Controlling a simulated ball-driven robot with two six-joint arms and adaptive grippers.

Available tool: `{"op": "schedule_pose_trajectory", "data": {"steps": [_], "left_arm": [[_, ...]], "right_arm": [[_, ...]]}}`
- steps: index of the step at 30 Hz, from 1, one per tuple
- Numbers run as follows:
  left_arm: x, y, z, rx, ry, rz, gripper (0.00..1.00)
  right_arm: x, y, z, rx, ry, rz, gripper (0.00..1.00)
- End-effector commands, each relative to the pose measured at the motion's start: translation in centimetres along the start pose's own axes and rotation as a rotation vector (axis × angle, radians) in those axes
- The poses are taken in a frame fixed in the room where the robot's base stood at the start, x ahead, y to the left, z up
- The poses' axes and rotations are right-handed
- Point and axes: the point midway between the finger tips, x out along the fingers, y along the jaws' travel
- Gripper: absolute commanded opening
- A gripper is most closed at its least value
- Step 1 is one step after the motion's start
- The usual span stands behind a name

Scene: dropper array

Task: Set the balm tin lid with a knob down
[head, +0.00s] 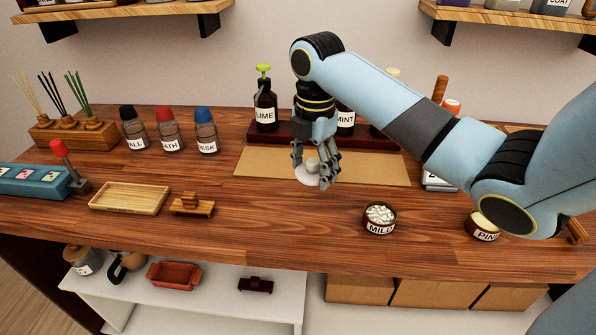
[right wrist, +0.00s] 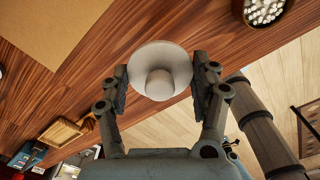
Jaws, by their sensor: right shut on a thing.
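The pale balm tin lid with a knob (head: 309,174) is between the fingers of my right gripper (head: 314,172), over the front edge of the tan mat. In the right wrist view the round lid (right wrist: 160,58) faces the camera with its knob (right wrist: 160,85), and the fingers of my right gripper (right wrist: 160,88) close on it from both sides. I cannot tell whether the lid touches the table. An open tin labelled MILD (head: 380,221), filled with white pieces, stands to its right. My left gripper is not in view.
A tan mat (head: 255,166) lies in front of a dark stand with labelled bottles, such as LIME (head: 265,108). A wooden tray (head: 128,199) and small wooden stand (head: 192,206) are at left. A PINE-like tin (head: 484,232) sits by my arm. The table front between is clear.

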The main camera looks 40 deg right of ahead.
Motion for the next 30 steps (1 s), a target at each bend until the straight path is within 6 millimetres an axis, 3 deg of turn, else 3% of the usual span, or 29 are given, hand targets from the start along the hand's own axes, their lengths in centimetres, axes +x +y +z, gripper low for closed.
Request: {"op": "schedule_pose_trajectory", "data": {"steps": [3, 10, 14, 21, 30], "left_arm": [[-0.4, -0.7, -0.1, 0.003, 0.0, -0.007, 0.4], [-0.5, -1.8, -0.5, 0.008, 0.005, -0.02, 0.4], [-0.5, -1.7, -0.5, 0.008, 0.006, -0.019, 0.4], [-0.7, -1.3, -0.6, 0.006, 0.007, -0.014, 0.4], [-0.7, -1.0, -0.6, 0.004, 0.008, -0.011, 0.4]], "right_arm": [[1.7, 2.3, -2.6, -0.002, 0.009, 0.0, 0.25], [4.1, 5.0, -5.0, -0.001, 0.002, 0.0, 0.24], [4.8, 5.4, -5.4, -0.001, -0.001, -0.001, 0.24], [8.2, 5.3, -5.4, 0.0, 0.0, -0.002, 0.24], [8.6, 5.4, -5.4, -0.001, -0.001, 0.001, 0.24]]}}
